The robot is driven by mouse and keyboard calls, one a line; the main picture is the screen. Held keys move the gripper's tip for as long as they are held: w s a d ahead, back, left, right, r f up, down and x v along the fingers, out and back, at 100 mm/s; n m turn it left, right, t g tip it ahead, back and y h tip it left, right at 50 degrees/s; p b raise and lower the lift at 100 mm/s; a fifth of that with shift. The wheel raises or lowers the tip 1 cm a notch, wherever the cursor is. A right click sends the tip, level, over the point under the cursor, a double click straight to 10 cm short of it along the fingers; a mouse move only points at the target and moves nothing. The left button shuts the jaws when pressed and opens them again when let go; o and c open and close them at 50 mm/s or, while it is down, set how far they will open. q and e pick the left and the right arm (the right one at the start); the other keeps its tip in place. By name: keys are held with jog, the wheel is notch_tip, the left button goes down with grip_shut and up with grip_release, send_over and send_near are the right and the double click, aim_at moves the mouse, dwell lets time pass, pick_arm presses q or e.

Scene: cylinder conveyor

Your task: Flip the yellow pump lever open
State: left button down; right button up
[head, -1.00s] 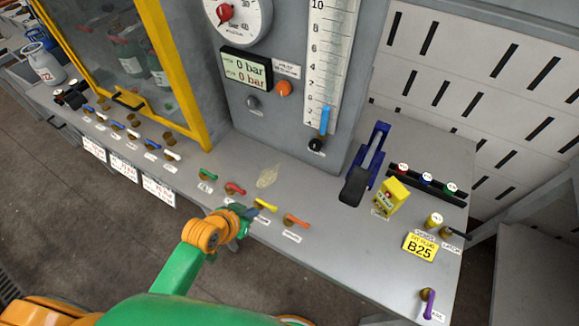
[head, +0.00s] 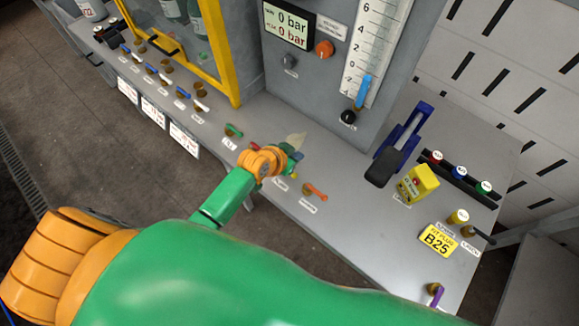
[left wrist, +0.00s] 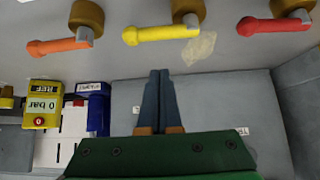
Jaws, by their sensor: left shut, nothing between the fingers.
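The yellow lever (left wrist: 162,34) on a brass valve body shows at the top middle of the left wrist view, lying across to the left of its pivot. In the head view my left gripper and wrist hide most of it. My left gripper (left wrist: 160,74) is shut and empty. Its fingertips point at the yellow lever with a visible gap in the left wrist view. In the head view the left gripper (head: 295,156) is over the row of levers, between the red and orange ones. The right gripper is not in view.
Neighbouring levers are orange (left wrist: 58,45), red (left wrist: 272,25) and green (head: 233,130). A yellow gauge block (head: 416,184) and a blue-and-black clamp-like part (head: 400,145) stand to the right. The gauge column rises behind.

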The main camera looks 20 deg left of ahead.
pick_arm(q)
jog(key=shift+w+d+f+p, duration=0.1)
jog(key=shift+w+f+p, duration=0.15)
jog(key=shift+f, duration=0.2)
jog(key=shift+s+a+f+p, duration=0.1)
jog(key=shift+s+a+p, duration=0.25)
jog(key=shift+s, duration=0.3)
jog(key=shift+s+a+f+p, duration=0.1)
jog(key=shift+s+p, duration=0.3)
jog(key=shift+s, duration=0.2)
jog(key=shift+s+a+f, duration=0.15)
jog(key=shift+s+a, duration=0.05)
jog(key=shift+s, duration=0.3)
jog(key=shift+w+f, duration=0.1)
